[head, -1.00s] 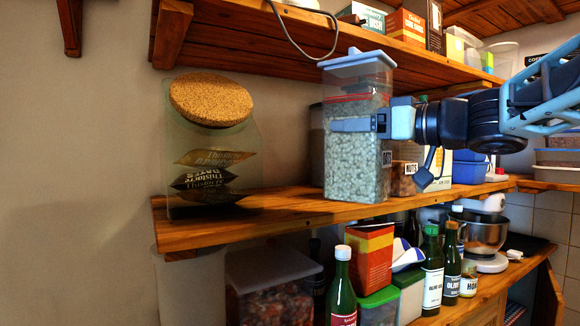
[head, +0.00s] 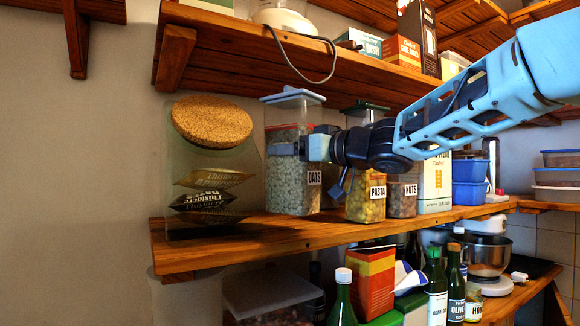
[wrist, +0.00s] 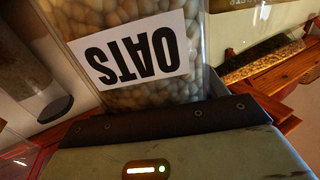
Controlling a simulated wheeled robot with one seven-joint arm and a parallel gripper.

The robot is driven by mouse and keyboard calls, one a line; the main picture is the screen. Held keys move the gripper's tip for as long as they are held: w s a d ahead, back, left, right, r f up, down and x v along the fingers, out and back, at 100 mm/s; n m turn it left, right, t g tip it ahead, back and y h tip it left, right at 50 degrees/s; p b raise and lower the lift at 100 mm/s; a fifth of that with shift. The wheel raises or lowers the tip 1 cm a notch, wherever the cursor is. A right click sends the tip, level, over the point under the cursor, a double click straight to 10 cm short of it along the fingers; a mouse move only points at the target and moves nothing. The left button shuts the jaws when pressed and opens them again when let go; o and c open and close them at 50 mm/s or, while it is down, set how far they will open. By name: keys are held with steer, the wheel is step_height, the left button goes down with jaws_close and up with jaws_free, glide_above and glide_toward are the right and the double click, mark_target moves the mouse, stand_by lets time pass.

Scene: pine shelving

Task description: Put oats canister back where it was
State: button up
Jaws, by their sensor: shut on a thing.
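The oats canister (head: 291,182) is a tall clear container of pale oats with a blue lid and an OATS label. In the head view it is upright at the middle shelf (head: 330,228), between a cork-lidded glass jar (head: 213,150) and the pasta canister (head: 366,196). My gripper (head: 304,148) is shut on its upper part from the right. In the wrist view the canister (wrist: 130,20) fills the top middle, its label upside down, close against the gripper. Whether its base touches the shelf I cannot tell.
The nuts canister (head: 403,190), a white carton (head: 435,180) and blue tubs (head: 469,182) stand to the right. The upper shelf (head: 240,50) is above the canister lid. Bottles and boxes fill the shelf below. Free shelf lies in front of the canister.

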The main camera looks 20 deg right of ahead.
mark_target(290, 170)
steer(key=shift+w+a+f, duration=0.15)
steer(key=shift+w+f, duration=0.05)
steer(key=shift+f, duration=0.45)
steer(key=shift+w+a+f, duration=0.1)
steer(key=shift+w+f, duration=0.1)
steer(key=shift+f, duration=0.8)
steer(key=shift+f, duration=0.15)
steer(key=o, duration=1.5)
